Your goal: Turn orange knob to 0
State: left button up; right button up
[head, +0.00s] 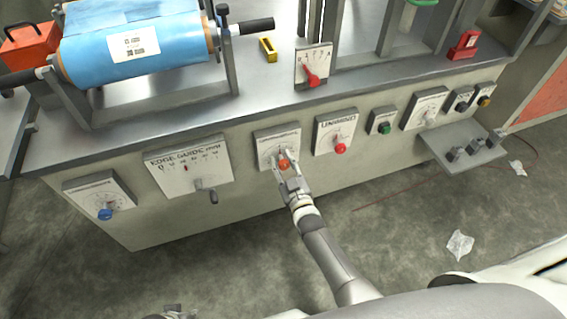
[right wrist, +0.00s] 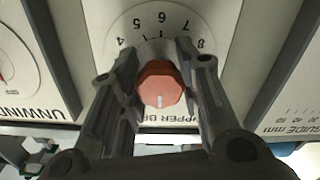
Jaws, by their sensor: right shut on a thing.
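The orange knob (head: 284,165) sits on a white dial plate (head: 268,136) on the front of the machine. In the right wrist view the knob (right wrist: 160,88) is a faceted orange-red cap with a short white line at its lower side, towards the printed label. Dial numbers 4 to 8 show above it; the rest of the scale is hidden. My right gripper (head: 287,160) is shut on the knob, one finger at each side, also in the right wrist view (right wrist: 160,60). A grey part at the bottom left edge may be my left gripper (head: 172,314); its jaws are unclear.
The edge guide panel (head: 190,165) with a crank is left of the dial, the unwind panel (head: 335,133) with a red knob right. A blue knob (head: 105,214) is far left. A small shelf (head: 465,150) juts out at right. Crumpled plastic (head: 459,245) lies on the floor.

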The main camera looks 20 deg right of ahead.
jog(key=o, duration=1)
pick_arm(q)
jog(key=shift+w+r, duration=0.1)
jog(key=shift+r, duration=0.05)
pick_arm(e)
jog(key=s, duration=1.2)
jog(key=shift+d, duration=0.2)
jog(key=shift+f, duration=0.1)
